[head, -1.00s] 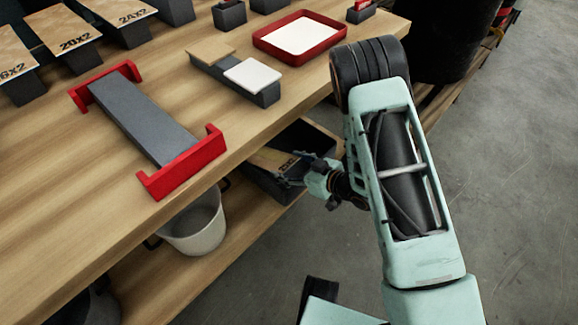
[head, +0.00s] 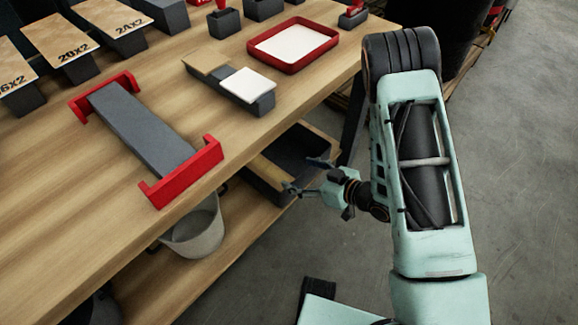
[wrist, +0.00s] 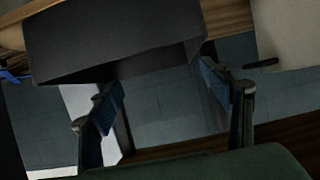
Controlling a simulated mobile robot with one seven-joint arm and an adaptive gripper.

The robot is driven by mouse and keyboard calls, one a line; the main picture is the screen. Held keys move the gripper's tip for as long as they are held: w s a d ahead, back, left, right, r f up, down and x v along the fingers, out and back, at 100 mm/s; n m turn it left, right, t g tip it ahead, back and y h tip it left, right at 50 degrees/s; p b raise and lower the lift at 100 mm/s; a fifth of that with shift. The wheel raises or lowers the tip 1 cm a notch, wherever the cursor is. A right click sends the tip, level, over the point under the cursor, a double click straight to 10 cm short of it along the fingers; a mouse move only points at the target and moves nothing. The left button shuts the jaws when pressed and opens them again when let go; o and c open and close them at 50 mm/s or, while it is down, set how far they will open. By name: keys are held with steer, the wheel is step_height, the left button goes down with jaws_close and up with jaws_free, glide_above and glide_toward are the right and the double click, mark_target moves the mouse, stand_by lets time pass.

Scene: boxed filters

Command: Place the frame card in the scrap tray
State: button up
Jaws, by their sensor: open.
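My gripper (head: 304,175) is open, its two fingers spread and empty, at the near edge of a dark open tray (head: 318,160) on the lower shelf. I take this as the scrap tray; no label shows. In the wrist view my open gripper (wrist: 160,82) has nothing between its fingers, and a dark box wall, apparently the tray's (wrist: 110,40), fills the top. A tan flat strip (head: 266,178) shows at the tray's left side; I cannot tell whether it is the frame card. Much of the tray's inside is hidden by the bench edge.
A grey holder with red ends (head: 145,125) stands on the bench above. Behind it are a block with tan and white pads (head: 248,84), a red-rimmed tray (head: 328,52) and size cards on stands (head: 74,42). A pale bucket (head: 195,232) stands left on the lower shelf.

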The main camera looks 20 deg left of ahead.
steer(key=p+v, duration=0.1)
steer(key=v, duration=0.4)
stand_by(0.4)
